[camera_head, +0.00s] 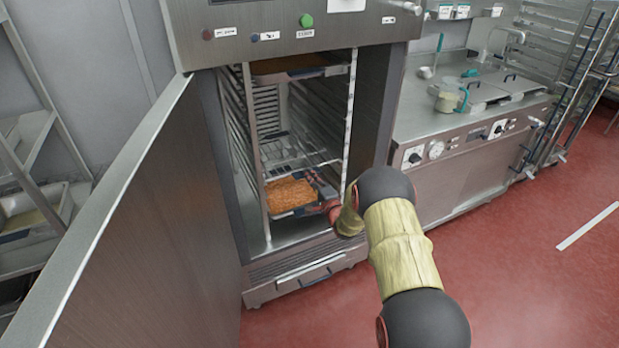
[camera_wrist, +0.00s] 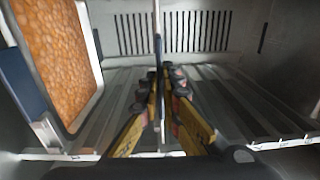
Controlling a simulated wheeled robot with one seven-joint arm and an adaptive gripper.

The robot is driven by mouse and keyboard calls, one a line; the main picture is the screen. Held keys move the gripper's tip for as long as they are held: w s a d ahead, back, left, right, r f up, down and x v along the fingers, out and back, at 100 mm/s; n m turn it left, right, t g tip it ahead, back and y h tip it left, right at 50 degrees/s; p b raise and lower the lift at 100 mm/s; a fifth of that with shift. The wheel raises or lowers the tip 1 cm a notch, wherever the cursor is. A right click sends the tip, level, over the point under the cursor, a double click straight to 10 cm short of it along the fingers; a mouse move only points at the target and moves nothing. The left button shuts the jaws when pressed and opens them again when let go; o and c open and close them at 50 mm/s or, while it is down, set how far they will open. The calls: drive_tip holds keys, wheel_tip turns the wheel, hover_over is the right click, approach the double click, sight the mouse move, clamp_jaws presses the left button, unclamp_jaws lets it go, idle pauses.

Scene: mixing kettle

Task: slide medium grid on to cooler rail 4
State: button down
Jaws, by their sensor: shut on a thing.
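The cooler (camera_head: 297,30) stands open, with slotted rails (camera_head: 237,125) up its inner side walls. A metal wire grid (camera_head: 290,150) lies roughly level inside the cooler, above a tray of orange food (camera_head: 291,193). In the wrist view the grid (camera_wrist: 158,30) shows edge-on as a thin upright line between the yellow fingers. My gripper (camera_wrist: 163,90) is shut on the grid. In the head view my gripper (camera_head: 322,190) reaches into the cooler's right front side, partly hidden by my wrist. I cannot tell which rail the grid is on.
The open cooler door (camera_head: 140,220) fills the left foreground. Another tray (camera_head: 290,66) sits high in the cooler. The orange food tray (camera_wrist: 58,45) lies close to the left of my fingers in the wrist view. A steel counter (camera_head: 470,110) stands to the right.

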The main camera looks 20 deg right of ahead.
drive_tip(key=shift+w, duration=0.25)
idle(0.4)
drive_tip(key=c, duration=2)
unclamp_jaws()
drive_tip(key=shift+f, duration=0.1)
drive_tip(key=shift+o, duration=0.4)
drive_tip(key=shift+s+f, duration=0.15)
drive_tip(key=shift+f, duration=0.05)
drive_tip(key=o, duration=0.5)
drive_tip(key=shift+r, duration=0.1)
drive_tip(key=shift+c, duration=0.2)
